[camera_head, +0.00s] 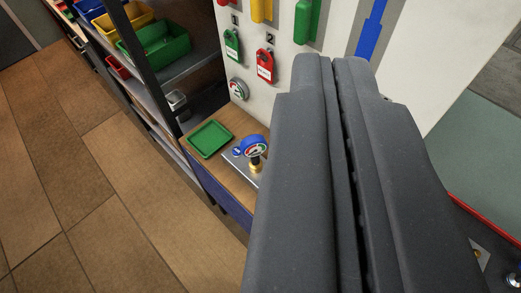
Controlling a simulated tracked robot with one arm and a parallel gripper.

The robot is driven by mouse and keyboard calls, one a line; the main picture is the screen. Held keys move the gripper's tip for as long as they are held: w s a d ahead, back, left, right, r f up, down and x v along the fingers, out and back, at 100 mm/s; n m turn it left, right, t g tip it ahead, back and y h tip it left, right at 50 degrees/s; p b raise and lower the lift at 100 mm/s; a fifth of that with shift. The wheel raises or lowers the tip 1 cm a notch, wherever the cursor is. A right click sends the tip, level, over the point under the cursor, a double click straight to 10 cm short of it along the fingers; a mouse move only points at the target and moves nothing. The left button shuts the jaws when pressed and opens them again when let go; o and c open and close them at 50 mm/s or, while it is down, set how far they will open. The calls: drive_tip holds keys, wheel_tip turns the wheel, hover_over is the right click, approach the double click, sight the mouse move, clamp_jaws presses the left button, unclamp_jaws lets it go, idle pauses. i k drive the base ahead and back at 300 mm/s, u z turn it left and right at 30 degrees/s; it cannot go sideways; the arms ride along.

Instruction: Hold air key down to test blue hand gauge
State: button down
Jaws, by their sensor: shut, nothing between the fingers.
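The blue hand gauge (256,147) stands on a brass fitting on a metal plate (240,170) on a wooden ledge. Its dial has a white face with coloured marks. A small round blue piece (237,153) sits just left of the gauge on the same plate; I cannot tell if it is the air key. My gripper (341,62) is shut and empty.
A green tray (210,138) lies on the ledge left of the gauge. A white panel (330,37) carries a green tag (232,44), a red tag (265,65) and a wall gauge (238,89). Shelves with coloured bins (162,48) stand at the left. The tiled floor (100,190) is clear.

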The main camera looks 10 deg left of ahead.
sight(236, 151)
drive_tip(key=z, duration=1.5)
drive_tip(key=k, duration=0.85)
drive_tip(key=u, duration=1.5)
drive_tip(key=i, duration=1)
drive_tip(key=z, duration=0.05)
